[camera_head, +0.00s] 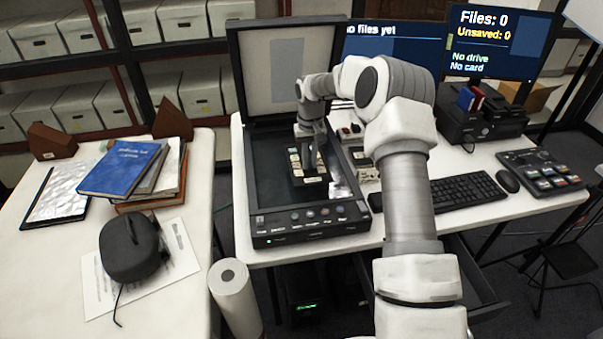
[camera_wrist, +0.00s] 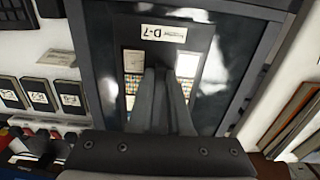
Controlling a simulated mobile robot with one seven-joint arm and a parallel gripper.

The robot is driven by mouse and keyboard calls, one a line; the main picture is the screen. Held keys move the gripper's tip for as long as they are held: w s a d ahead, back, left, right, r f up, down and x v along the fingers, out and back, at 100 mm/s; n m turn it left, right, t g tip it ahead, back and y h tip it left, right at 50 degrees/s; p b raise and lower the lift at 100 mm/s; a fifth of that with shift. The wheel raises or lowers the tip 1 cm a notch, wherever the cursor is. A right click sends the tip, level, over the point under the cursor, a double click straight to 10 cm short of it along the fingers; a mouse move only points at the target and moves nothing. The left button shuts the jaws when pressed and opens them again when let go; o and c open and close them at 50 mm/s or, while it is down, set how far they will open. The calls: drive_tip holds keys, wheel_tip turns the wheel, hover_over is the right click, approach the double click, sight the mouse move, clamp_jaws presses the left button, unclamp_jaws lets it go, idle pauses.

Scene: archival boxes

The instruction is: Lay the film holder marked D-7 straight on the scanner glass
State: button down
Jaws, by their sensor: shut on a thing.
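The film holder marked D-7 (camera_wrist: 204,47) is a dark flat frame with a white label and pale and patterned film windows. My gripper (camera_wrist: 162,72) is shut on it, with the fingers covering its middle. In the head view the holder (camera_head: 296,163) is over the dark scanner glass (camera_head: 268,172), inside the scanner's frame, and my gripper (camera_head: 312,170) reaches down to it. Its sides look nearly in line with the scanner's edges. I cannot tell whether it touches the glass. The scanner lid (camera_head: 287,65) stands open behind.
Several other labelled holders (camera_wrist: 38,97) lie left of the scanner in the wrist view. A keyboard (camera_head: 455,192), a mouse (camera_head: 507,181) and a control panel (camera_head: 543,170) are to the right. The left table holds a blue book (camera_head: 123,169) and a dark case (camera_head: 130,248).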

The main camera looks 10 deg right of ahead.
sight(302, 168)
drive_tip(key=shift+w+a+f, duration=0.1)
drive_tip(key=shift+a+f, duration=0.3)
drive_tip(key=shift+a, duration=0.15)
drive_tip(key=shift+w+a+f, duration=0.1)
drive_tip(key=shift+a+f, duration=0.25)
drive_tip(key=shift+a, duration=0.2)
drive_tip(key=shift+f, duration=1.9)
drive_tip(key=shift+f, duration=0.2)
drive_tip(key=c, duration=0.8)
unclamp_jaws()
drive_tip(key=shift+c, duration=0.2)
drive_tip(key=shift+r, duration=0.1)
